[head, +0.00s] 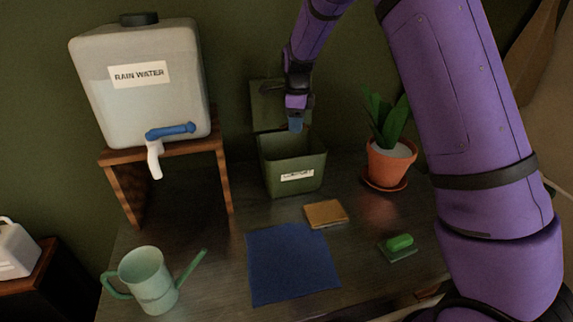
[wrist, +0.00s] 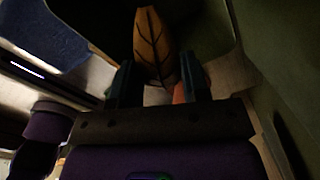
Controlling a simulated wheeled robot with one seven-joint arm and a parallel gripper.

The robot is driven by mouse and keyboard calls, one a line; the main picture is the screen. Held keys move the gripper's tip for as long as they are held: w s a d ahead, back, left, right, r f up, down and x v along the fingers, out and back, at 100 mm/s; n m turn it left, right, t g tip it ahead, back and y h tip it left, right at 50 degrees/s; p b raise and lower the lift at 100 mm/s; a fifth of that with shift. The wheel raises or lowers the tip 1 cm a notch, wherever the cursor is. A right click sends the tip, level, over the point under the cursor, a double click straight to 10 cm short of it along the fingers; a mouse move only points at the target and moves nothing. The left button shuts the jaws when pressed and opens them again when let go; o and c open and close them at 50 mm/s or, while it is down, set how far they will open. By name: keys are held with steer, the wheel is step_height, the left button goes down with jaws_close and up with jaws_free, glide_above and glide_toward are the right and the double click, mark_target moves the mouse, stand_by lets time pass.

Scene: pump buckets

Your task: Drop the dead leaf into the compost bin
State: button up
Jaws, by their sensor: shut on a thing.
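The compost bin (head: 292,168) is a dark green box with a white label at the back middle of the table in the head view. Its lid (head: 265,104) stands open behind it. My gripper (head: 296,124) points down over the bin's open top. In the wrist view, the dead leaf (wrist: 155,45), yellow-brown with dark veins, sticks out between the fingers of my gripper (wrist: 158,82), which is shut on it. The leaf cannot be made out in the head view.
A potted plant (head: 390,160) stands right of the bin. A rain water tank (head: 145,95) sits on a wooden stand (head: 125,189) at left. A sponge (head: 326,214), blue cloth (head: 291,264), green soap (head: 399,242) and watering can (head: 148,281) lie or stand nearer the front.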

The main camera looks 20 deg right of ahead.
steer(key=shift+f, duration=2.15)
steer(key=o, duration=0.7)
steer(key=shift+r, duration=0.1)
step_height(320, 180, up, 11)
steer(key=shift+f, duration=0.2)
steer(key=shift+s+r, duration=0.1)
